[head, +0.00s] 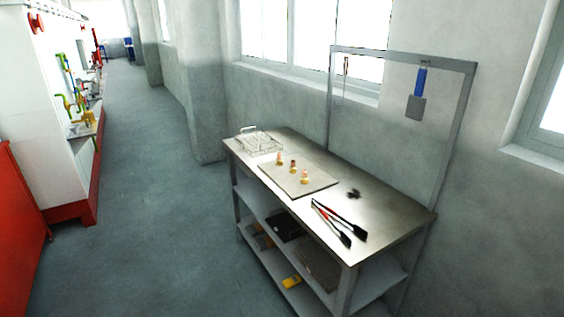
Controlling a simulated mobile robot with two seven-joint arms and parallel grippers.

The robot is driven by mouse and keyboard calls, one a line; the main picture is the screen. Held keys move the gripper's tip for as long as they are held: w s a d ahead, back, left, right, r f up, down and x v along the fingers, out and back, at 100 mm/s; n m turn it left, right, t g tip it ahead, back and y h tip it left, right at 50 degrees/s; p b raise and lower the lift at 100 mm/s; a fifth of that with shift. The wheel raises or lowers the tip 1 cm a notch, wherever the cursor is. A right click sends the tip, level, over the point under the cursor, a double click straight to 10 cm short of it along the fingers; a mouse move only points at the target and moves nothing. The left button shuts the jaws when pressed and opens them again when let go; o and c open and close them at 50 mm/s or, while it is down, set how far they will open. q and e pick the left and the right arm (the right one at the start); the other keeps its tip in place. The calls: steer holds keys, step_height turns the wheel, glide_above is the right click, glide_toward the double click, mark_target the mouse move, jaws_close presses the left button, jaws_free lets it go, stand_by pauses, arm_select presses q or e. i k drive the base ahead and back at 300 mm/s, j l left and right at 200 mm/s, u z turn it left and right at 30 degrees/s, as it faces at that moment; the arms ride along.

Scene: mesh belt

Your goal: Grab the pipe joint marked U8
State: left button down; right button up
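Three small copper-and-yellow pieces, which look like pipe joints, stand on a grey mat (318,181) on the metal workbench (385,208). One joint (279,158) is at the far left, one joint (293,166) is in the middle, and one joint (304,177) is nearest. Any markings are too small to read, so I cannot tell which is U8. Neither of my grippers is in view.
A wire basket (258,143) stands at the bench's far end. Red-handled tongs (340,222) and a small black object (354,193) lie nearer. A blue-handled tool (419,90) hangs from the frame above. The floor (150,220) left of the bench is clear.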

mark_target(280, 163)
steer(key=i+j+z, duration=0.15)
steer(key=i+j, duration=0.85)
steer(key=i, duration=0.1)
